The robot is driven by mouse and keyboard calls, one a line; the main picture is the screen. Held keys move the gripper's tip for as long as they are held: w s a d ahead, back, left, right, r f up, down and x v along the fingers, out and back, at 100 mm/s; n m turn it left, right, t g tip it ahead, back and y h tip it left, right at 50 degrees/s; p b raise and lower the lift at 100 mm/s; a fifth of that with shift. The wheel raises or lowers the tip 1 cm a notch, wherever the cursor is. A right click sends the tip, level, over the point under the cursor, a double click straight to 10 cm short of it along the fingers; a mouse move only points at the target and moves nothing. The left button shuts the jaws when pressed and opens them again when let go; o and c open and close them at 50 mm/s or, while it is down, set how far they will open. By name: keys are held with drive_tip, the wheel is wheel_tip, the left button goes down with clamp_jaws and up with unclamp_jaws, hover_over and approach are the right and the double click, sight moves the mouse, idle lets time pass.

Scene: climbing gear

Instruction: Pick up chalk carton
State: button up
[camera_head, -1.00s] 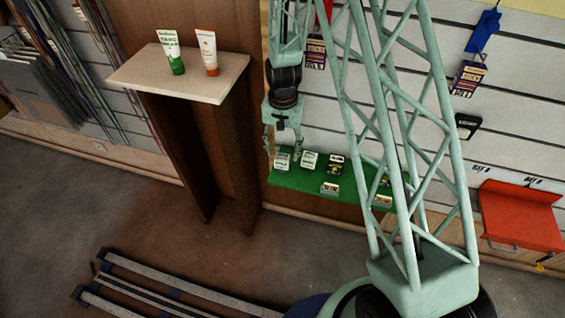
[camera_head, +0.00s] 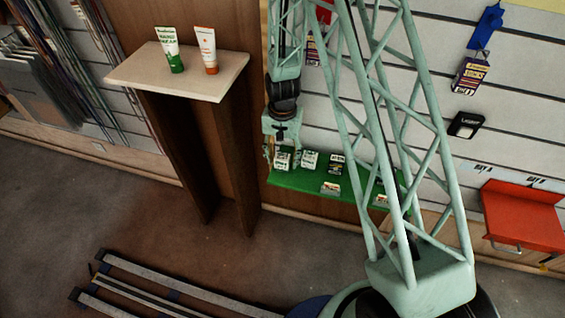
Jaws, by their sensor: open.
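Several small cartons stand on a green shelf (camera_head: 292,183) against the slatted wall. The leftmost white-and-green carton (camera_head: 282,161) is below my gripper (camera_head: 282,158). My gripper points down and is open, with its fingers at either side of that carton's upper part in the picture. Whether they touch it I cannot tell. A similar white carton (camera_head: 309,162) stands just to the right, then a dark carton (camera_head: 336,165). The print is too small to tell which one is labelled chalk.
Small cards (camera_head: 331,188) sit along the shelf's front edge. My lattice arm hides part of the shelf's right side. A pale-topped wooden stand (camera_head: 190,88) with two tubes is at left. A red shelf (camera_head: 521,216) is at right.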

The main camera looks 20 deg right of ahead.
sight(282, 156)
drive_tip(key=shift+c, duration=0.7)
drive_tip(key=c, duration=0.8)
drive_tip(key=shift+r, duration=0.15)
drive_tip(key=shift+c, duration=0.2)
drive_tip(key=shift+r+p, duration=0.55)
drive_tip(key=shift+r, duration=1.1)
drive_tip(key=s+r+p, duration=0.1)
drive_tip(key=s, duration=1.5)
drive_tip(key=shift+r, duration=0.25)
drive_tip(key=shift+d, duration=0.1)
